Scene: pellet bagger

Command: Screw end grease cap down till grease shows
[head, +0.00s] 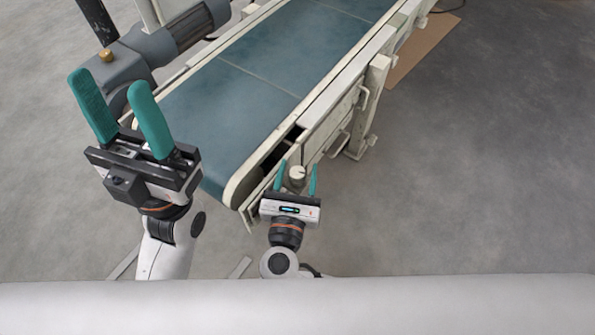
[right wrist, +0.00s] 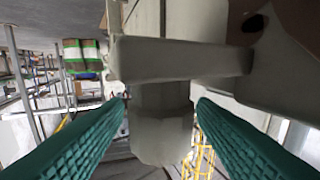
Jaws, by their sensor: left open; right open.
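The end grease cap (head: 297,173) looks like a small, pale round cap at the near right end of the conveyor. My right gripper (head: 297,166) is open, with one teal finger on each side of it. In the right wrist view a pale faceted cylinder (right wrist: 162,128), apparently the cap, stands between the open fingers (right wrist: 160,100), with gaps visible on both sides. No grease can be made out. My left gripper (head: 111,82) is open and empty, raised at the left in front of the motor.
The conveyor's blue-green belt (head: 250,85) runs away to the upper right within a cream frame (head: 325,110). A grey motor (head: 170,42) and a brass-coloured knob (head: 105,56) are behind my left gripper. A frame leg (head: 368,105) stands at right.

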